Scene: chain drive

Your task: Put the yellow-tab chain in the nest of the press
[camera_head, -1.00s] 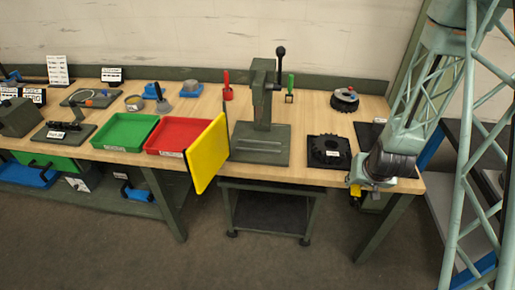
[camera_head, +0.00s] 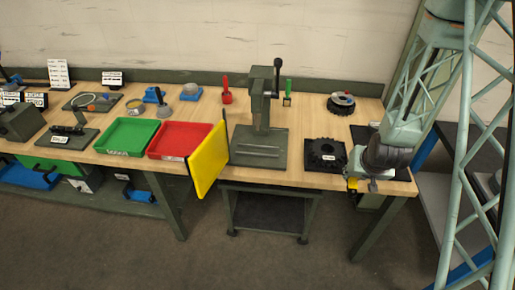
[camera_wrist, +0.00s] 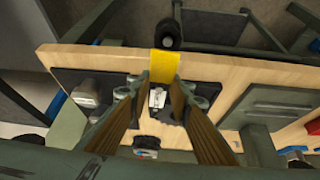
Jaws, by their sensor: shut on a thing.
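The yellow tab of the chain shows at my gripper (camera_head: 366,183), over the front right edge of the bench. In the wrist view, the yellow tab (camera_wrist: 165,65) lies in line with the gap between the fingers of my gripper (camera_wrist: 163,98). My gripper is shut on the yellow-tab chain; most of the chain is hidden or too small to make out. The green-grey press (camera_head: 261,115) stands mid-bench, left of my gripper and apart from it. Its flat base (camera_head: 258,158) looks empty; I cannot make out the nest clearly.
A black toothed part on a dark plate (camera_head: 311,167) lies between the press and my gripper. A yellow panel (camera_head: 209,160) stands upright left of the press, beside red (camera_head: 180,155) and green (camera_head: 125,150) trays. A round dark part (camera_head: 341,104) lies behind.

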